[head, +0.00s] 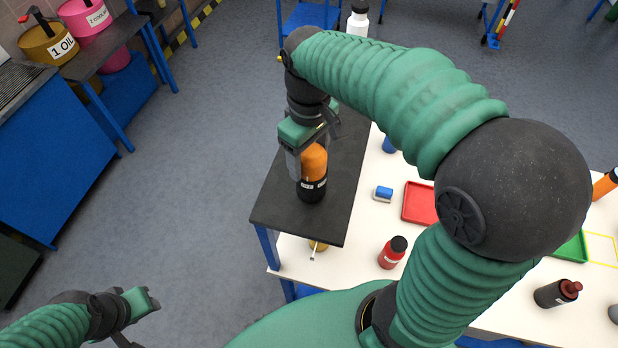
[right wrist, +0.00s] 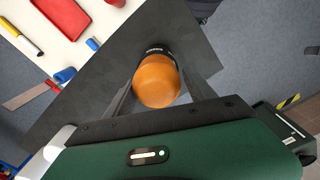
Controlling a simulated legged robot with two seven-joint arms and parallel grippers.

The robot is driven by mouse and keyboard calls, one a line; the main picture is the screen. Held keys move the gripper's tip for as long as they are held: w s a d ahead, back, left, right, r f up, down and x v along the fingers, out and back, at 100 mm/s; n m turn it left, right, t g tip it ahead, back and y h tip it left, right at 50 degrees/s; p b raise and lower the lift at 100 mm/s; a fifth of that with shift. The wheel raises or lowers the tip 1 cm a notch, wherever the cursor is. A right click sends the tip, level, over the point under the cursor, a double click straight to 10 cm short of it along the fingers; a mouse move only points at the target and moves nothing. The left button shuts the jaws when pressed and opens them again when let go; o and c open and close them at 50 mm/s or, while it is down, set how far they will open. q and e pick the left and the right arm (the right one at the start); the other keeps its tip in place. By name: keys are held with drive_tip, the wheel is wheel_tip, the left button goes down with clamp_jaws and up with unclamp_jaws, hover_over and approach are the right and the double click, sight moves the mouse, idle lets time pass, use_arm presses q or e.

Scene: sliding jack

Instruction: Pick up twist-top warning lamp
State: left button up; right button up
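The twist-top warning lamp (head: 314,163), with an orange dome and a black base, stands upright on the dark table top (head: 343,205). In the right wrist view the lamp's orange dome (right wrist: 157,82) sits between the two fingers of my right gripper (right wrist: 158,78). The fingers are spread on either side of it, and a narrow gap seems to show; contact is hard to judge. In the head view my right gripper (head: 307,170) is at the lamp, partly covering its left side. My left gripper (head: 140,318) is open and empty at the lower left, far from the lamp.
A white table (head: 350,262) beside the dark top holds a red tray (head: 419,204), a red bottle (head: 391,254), a blue-and-white block (head: 382,194) and a dark bottle (head: 556,293). A blue bench (head: 50,150) stands at left. Open floor lies between.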

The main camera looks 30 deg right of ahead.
drive_tip(key=shift+s, duration=0.15)
drive_tip(key=c, duration=0.5)
drive_tip(key=shift+d, duration=0.3)
drive_tip(key=c, duration=0.7)
clamp_jaws()
drive_tip(key=shift+r, duration=0.15)
